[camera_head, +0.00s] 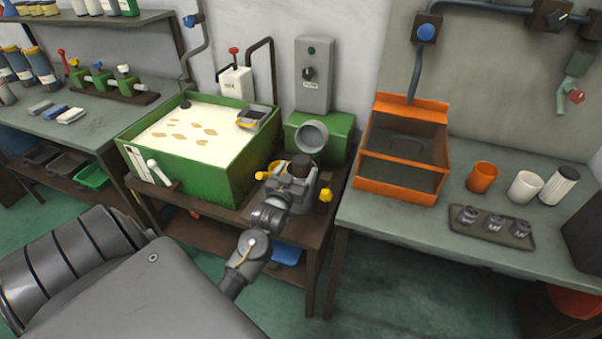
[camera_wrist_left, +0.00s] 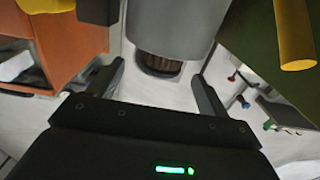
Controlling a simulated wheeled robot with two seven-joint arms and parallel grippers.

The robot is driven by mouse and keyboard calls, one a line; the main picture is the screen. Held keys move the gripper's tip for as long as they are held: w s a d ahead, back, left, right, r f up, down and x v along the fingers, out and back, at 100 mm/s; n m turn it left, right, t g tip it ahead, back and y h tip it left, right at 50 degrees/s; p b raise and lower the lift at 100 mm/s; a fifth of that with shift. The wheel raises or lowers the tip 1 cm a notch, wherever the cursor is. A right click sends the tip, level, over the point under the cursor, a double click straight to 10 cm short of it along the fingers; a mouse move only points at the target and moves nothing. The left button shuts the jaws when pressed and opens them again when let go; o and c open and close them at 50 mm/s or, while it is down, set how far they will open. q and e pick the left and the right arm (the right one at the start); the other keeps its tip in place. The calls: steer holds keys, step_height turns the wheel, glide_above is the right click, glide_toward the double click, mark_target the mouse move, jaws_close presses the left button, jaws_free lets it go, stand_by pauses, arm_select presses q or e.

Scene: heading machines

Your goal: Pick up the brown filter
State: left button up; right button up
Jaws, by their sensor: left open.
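In the left wrist view the filter (camera_wrist_left: 160,65) shows as ribbed brown at the mouth of a grey cylinder (camera_wrist_left: 170,28). My left gripper (camera_head: 297,177) is in front of the filter in the head view and hides part of the holder. In the left wrist view its fingers (camera_wrist_left: 158,80) are open, spread to either side of the filter. I cannot tell whether they touch it.
A green tank (camera_head: 225,172) of pale liquid stands left of the filter, and a grey round nozzle (camera_head: 311,136) on a green block behind it. An orange bin (camera_head: 400,190), cups and a tray of small parts (camera_head: 491,230) are on the right table.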

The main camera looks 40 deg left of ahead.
arm_select(q)
steer(key=shift+f+p+x, duration=0.15)
steer(key=shift+p+x, duration=0.2)
steer(key=shift+x, duration=0.95)
steer(key=shift+f+p+x, duration=0.15)
steer(key=shift+p+x, duration=0.15)
steer(key=shift+x, duration=1)
steer(key=shift+s, duration=0.1)
steer(key=shift+c, duration=0.2)
steer(key=c, duration=1.1)
step_height(320, 180, up, 10)
steer(key=shift+a+r+b, duration=0.1)
steer(key=shift+b, duration=0.3)
